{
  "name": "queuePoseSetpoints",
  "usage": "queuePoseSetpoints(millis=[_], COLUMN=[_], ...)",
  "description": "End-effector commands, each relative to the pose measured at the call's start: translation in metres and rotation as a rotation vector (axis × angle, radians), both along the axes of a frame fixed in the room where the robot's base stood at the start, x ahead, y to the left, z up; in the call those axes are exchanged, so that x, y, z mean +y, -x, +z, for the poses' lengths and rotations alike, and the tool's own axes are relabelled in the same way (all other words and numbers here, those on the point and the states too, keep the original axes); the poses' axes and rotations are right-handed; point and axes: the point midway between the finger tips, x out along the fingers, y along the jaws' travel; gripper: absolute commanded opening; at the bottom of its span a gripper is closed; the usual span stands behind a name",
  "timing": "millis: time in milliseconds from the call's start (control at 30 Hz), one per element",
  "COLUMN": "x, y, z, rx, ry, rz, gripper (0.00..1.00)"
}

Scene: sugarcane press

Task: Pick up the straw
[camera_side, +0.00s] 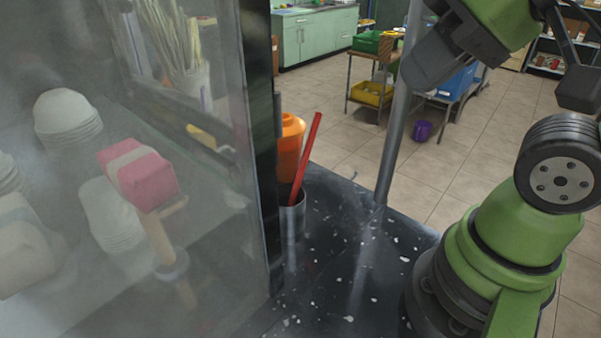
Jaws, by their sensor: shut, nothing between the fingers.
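A red straw (305,160) stands tilted in a grey metal cup (292,218) on the dark speckled counter, its upper end leaning right. The straw's lower end is hidden inside the cup. My gripper (424,72), a dark grey end on my green arm, is at the top right, above and to the right of the straw and clear of it. It is shut and holds nothing; its fingertips are hard to make out.
A hazy glass panel (180,240) with a dark upright edge stands left of the cup. An orange container (290,145) is behind the straw. A metal pole (391,140) rises to the right. The speckled counter (345,270) is open in front.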

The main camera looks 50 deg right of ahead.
Motion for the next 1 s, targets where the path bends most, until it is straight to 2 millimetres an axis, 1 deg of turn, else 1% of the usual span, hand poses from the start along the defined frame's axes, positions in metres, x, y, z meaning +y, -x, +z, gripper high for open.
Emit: queuePoseSetpoints(millis=[33, 67, 100, 167, 200, 233, 500, 567, 633, 767, 867, 1000], x=[0.0, 0.0, 0.0, 0.0, 0.0, 0.0, 0.0, 0.0, 0.0, -0.002, -0.003, -0.004], y=[0.0, 0.0, 0.0, 0.0, 0.0, 0.0, 0.0, -0.003, -0.009, -0.031, -0.054, -0.09], z=[0.0, 0.0, 0.0, 0.0, 0.0, 0.0, 0.0, 0.001, 0.003, 0.006, 0.005, -0.005], rx=[0.0, 0.0, 0.0, 0.0, 0.0, 0.0, 0.001, 0.012, 0.039, 0.135, 0.232, 0.372], ry=[0.0, 0.0, 0.0, 0.0, 0.0, 0.0, 0.003, 0.021, 0.066, 0.225, 0.369, 0.542], rz=[0.0, 0.0, 0.0, 0.0, 0.0, 0.0, 0.004, 0.026, 0.084, 0.297, 0.521, 0.844], gripper=[0.0, 0.05, 0.14, 0.28, 0.37, 0.42, 0.42, 0.42, 0.42, 0.42, 0.42, 0.42])
